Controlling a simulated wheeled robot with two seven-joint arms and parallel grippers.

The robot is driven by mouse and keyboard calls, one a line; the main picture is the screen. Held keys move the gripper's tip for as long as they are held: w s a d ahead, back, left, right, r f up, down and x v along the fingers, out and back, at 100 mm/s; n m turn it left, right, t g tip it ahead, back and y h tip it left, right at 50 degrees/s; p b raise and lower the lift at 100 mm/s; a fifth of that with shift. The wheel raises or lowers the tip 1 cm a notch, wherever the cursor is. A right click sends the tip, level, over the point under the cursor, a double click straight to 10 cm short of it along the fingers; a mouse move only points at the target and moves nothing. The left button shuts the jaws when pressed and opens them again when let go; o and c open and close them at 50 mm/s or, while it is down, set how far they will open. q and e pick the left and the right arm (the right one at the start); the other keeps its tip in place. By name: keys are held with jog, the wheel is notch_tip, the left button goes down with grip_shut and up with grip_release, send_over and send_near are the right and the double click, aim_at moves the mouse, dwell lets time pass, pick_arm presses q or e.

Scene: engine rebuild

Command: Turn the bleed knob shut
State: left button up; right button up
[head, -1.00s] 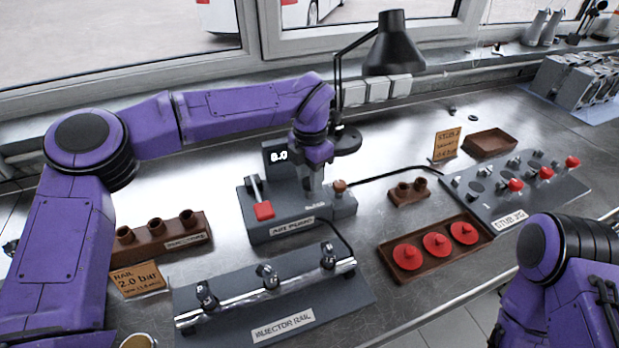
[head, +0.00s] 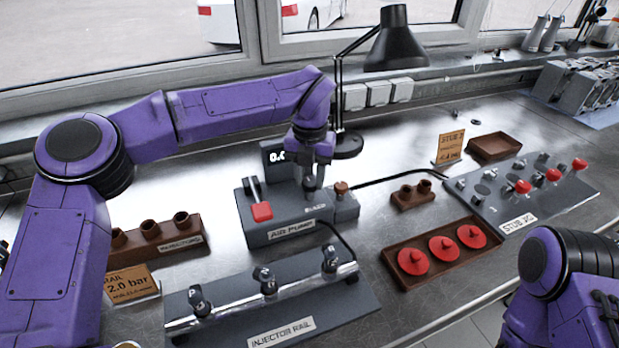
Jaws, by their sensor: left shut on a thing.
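The grey air pump (head: 275,228) stands on the steel bench. Its small dark bleed knob (head: 309,184) sits on top, behind the "BLEED" label. My left gripper (head: 311,177) points down from above and is shut on the knob, its fingers partly hiding it. The knob's exact angle cannot be told. My right gripper is out of view; only my right arm shows at lower right.
A red-handled lever (head: 262,211) is left of the knob, and a brown fitting (head: 341,188) is right of it. The injector rail (head: 285,318) lies in front. A brown tray (head: 400,283) holds red discs. A black lamp (head: 395,45) stands behind.

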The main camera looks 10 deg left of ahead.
aim_at(309, 182)
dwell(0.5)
pick_arm(q)
jog(key=o, duration=1)
jog(key=shift+o, duration=0.2)
notch_tip(309, 182, up, 11)
jog(key=shift+f+b, duration=0.2)
jog(key=shift+b, duration=0.2)
